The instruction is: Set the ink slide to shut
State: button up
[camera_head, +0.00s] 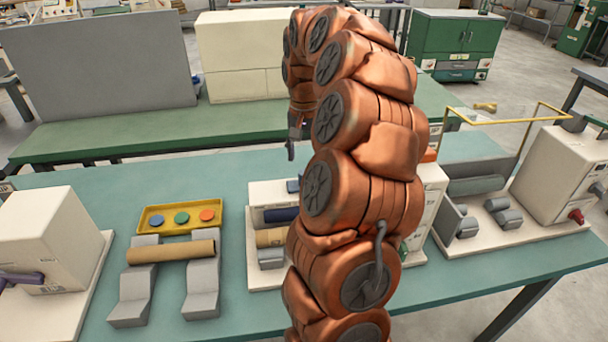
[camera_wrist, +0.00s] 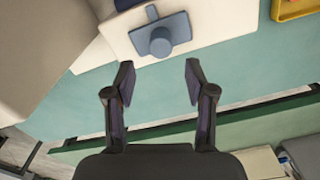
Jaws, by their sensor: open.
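A blue-grey plate with a round knob (camera_wrist: 162,42), which looks like the ink slide, lies on a white base in the wrist view. A small blue piece (camera_head: 293,185), probably the same slide, shows at the back of the middle machine in the head view, partly hidden by my arm. My gripper (camera_wrist: 160,78) is open and empty, its two dark fingers spread apart just short of the plate in the wrist picture, not touching it. In the head view only a dark bit of the gripper (camera_head: 291,149) shows beside my copper arm. I cannot read any slide marking.
The middle machine has a dark blue roller (camera_head: 281,214) and a tan roll (camera_head: 271,237). Left of it are a yellow tray (camera_head: 152,220) with coloured discs and a brown tube (camera_head: 171,252) on grey supports. White machines stand at both ends. A green bench (camera_head: 120,145) runs behind.

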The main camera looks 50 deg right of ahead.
aim_at(304, 171)
jog(key=shift+f+p, duration=0.95)
jog(key=shift+f, duration=2.65)
jog(key=shift+a, duration=0.1)
jog(key=shift+c, duration=0.3)
grip_shut()
